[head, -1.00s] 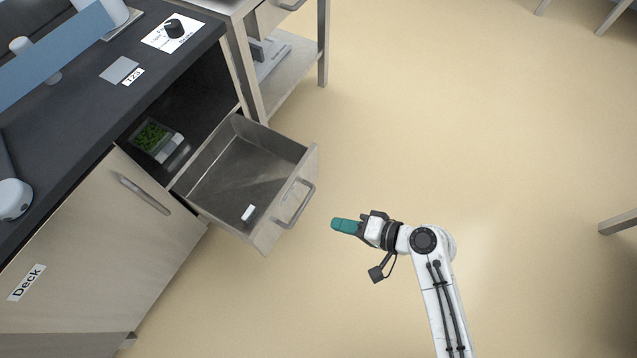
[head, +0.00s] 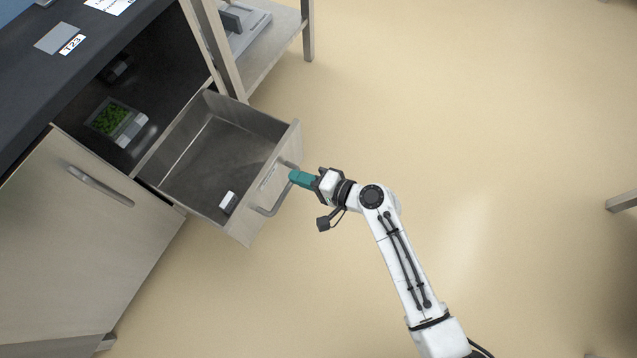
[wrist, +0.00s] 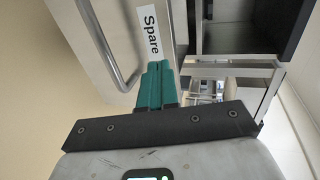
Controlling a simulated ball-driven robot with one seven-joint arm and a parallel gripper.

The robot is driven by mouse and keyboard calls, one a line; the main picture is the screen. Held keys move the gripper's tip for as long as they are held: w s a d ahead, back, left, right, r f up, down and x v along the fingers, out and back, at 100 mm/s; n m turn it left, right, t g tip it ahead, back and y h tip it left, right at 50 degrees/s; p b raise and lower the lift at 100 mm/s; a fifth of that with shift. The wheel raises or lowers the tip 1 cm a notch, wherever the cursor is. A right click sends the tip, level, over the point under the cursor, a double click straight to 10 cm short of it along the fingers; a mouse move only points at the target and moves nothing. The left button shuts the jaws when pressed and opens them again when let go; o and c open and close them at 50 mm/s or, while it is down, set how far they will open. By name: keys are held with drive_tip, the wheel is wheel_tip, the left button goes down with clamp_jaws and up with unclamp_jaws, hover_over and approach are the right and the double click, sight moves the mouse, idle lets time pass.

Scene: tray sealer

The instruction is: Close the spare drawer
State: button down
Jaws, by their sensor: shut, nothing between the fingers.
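The spare drawer (head: 240,228) is pulled out from the dark-topped cabinet and holds a small white block (head: 228,202). In the wrist view its front carries a label reading "Spare" (wrist: 150,32). A metal bar handle (head: 272,208) is on the drawer front; it also shows in the wrist view (wrist: 108,50). My gripper (head: 293,177) has teal fingers, shut and empty, at the drawer front beside the handle. In the wrist view the fingertips (wrist: 157,68) are just at the label, beside the handle. I cannot tell whether they touch the front.
An open bay beside the drawer holds a clear tray with green contents (head: 112,119). A closed cabinet door (head: 85,235) is at the left. A metal shelf stand (head: 262,50) is behind the drawer.

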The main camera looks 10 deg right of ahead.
sight(272, 167)
drive_tip(key=shift+r+b+x, duration=0.1)
drive_tip(key=shift+r+x, duration=0.1)
drive_tip(key=shift+x, duration=0.6)
drive_tip(key=shift+r+b+x, duration=0.15)
drive_tip(key=shift+x, duration=0.65)
drive_tip(key=shift+r+b+x, duration=0.1)
drive_tip(key=shift+r+x, duration=0.1)
drive_tip(key=shift+x, duration=0.55)
drive_tip(key=shift+w+a, duration=0.1)
drive_tip(key=shift+a, duration=0.1)
